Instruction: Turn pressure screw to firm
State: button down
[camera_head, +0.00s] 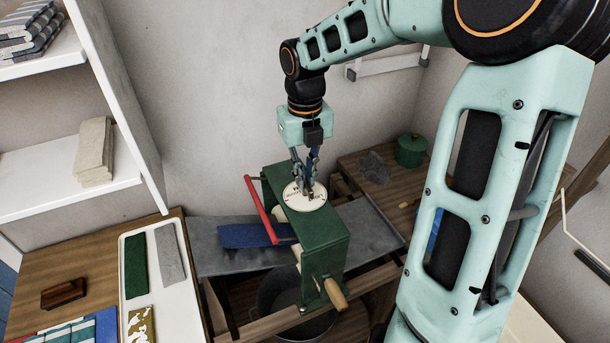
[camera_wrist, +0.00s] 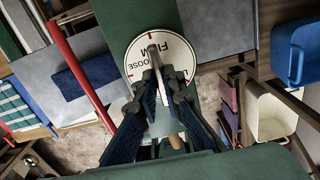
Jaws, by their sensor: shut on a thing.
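The pressure screw has a round white dial (camera_head: 293,198) on top of the green wringer frame (camera_head: 322,250). In the wrist view, the dial (camera_wrist: 181,63) shows the words LOOSE and FIRM and red marks on its rim. A narrow grey grip bar (camera_wrist: 152,52) stands across the dial. My gripper (camera_head: 309,190) points down over the dial from above. In the wrist view, its blue-padded fingers (camera_wrist: 158,88) are closed on the bar from both sides. The fingers hide part of the dial, and I cannot tell which word the screw is set to.
A red bar (camera_head: 262,210) stands left of the frame, and a wooden crank handle (camera_head: 335,294) sticks out at its front. A blue cloth (camera_head: 246,236) lies on the grey board. A white tray (camera_head: 187,310) is at left, a green pot (camera_head: 411,150) at back right.

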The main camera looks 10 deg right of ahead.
jog(key=shift+r+n, duration=0.1)
jog(key=shift+n, duration=0.2)
dwell(0.4)
jog(key=c, duration=2)
grip_release()
jog(key=shift+c, duration=0.2)
notch_tip(320, 180, up, 12)
